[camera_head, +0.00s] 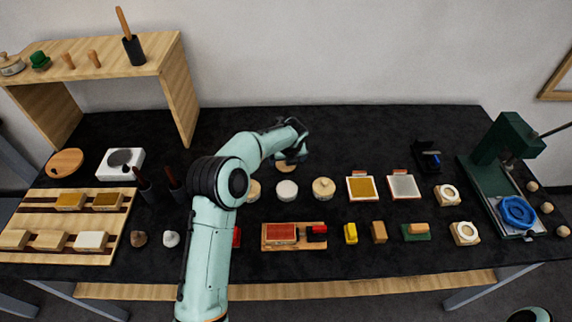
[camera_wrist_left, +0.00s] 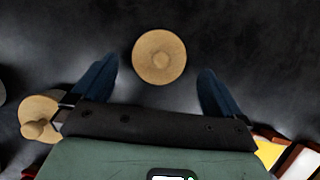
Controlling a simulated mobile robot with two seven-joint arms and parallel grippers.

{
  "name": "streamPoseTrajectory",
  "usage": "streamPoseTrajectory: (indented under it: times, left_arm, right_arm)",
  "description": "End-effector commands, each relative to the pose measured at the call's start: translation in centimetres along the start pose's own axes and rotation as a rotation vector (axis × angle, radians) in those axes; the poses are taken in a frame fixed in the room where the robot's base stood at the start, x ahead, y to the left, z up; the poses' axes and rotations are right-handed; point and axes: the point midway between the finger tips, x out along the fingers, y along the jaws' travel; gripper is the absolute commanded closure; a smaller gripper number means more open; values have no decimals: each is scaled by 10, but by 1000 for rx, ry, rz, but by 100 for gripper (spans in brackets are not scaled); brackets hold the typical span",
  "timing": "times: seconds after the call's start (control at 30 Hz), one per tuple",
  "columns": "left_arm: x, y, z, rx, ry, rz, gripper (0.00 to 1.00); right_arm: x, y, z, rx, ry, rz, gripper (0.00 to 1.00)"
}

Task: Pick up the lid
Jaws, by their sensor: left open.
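My left gripper (camera_head: 300,150) is at the back middle of the black table. In the left wrist view the left gripper (camera_wrist_left: 158,68) is open, its two dark blue fingers wide apart. A round pale wooden piece (camera_wrist_left: 160,57) with a small raised centre, which looks like the lid, shows between and slightly ahead of the fingertips, with nothing touching it. In the head view a round wooden piece (camera_head: 286,167), partly hidden, shows just below the gripper. A knobbed round wooden piece (camera_head: 323,188) stands nearby to the right. My right gripper is not in view.
A white round piece (camera_head: 287,190) stands close by. A yellow pad (camera_head: 362,188) and a grey pad (camera_head: 404,186) lie to the right. A green press (camera_head: 495,165) stands at the far right. A wooden shelf (camera_head: 180,95) stands at the back left.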

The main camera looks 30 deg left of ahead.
Motion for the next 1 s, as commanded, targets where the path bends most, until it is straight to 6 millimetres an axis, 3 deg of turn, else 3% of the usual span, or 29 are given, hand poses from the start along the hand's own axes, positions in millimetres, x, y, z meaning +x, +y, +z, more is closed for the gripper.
streamPoseTrajectory:
  times: [0.2,0.47,0.63,1.0]
  left_arm:
    - [26,1,-1,0,0,0,0]
    - [28,1,-1,0,0,-1,0]
    - [28,1,-1,0,0,-1,54]
    - [25,0,1,0,-1,-1,54]
  right_arm:
    - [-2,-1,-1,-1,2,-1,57]
    - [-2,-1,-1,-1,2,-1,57]
    - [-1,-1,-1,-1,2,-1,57]
    - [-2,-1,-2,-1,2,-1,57]
